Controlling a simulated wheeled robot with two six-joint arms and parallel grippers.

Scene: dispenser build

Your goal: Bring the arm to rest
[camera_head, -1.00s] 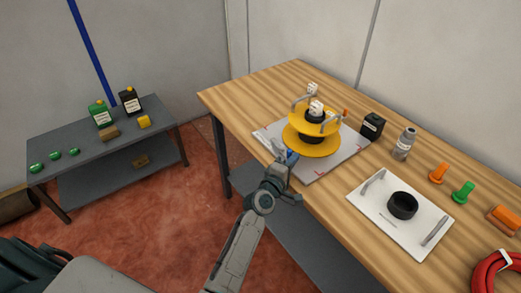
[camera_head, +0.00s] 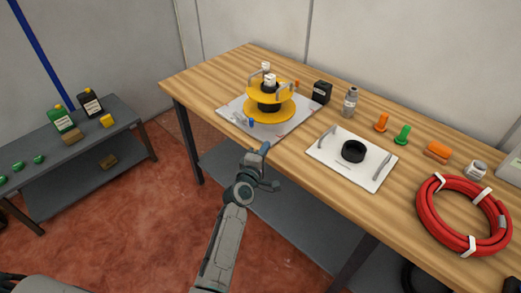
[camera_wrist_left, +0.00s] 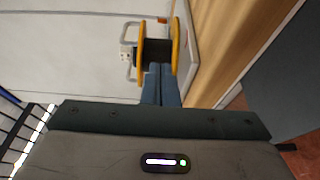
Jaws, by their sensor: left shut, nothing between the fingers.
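My left gripper (camera_head: 262,165) is in front of the wooden table's front edge, apart from the things on the table. Its fingers are shut with nothing between them; they also show in the left wrist view (camera_wrist_left: 161,85). Behind it on the table stands a yellow spool dispenser (camera_head: 269,105) with a black core and grey handles, on a light board (camera_head: 292,124). In the left wrist view the spool (camera_wrist_left: 154,50) shows sideways beyond the fingertips. My right gripper is not in view.
The wooden table (camera_head: 215,80) also holds a white tray (camera_head: 328,161) with a black ring (camera_head: 353,151), a black box (camera_head: 321,92), a grey bottle (camera_head: 350,102), orange and green pegs and a red hose coil (camera_head: 430,213). A grey side table (camera_head: 80,160) stands left. Open floor lies between.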

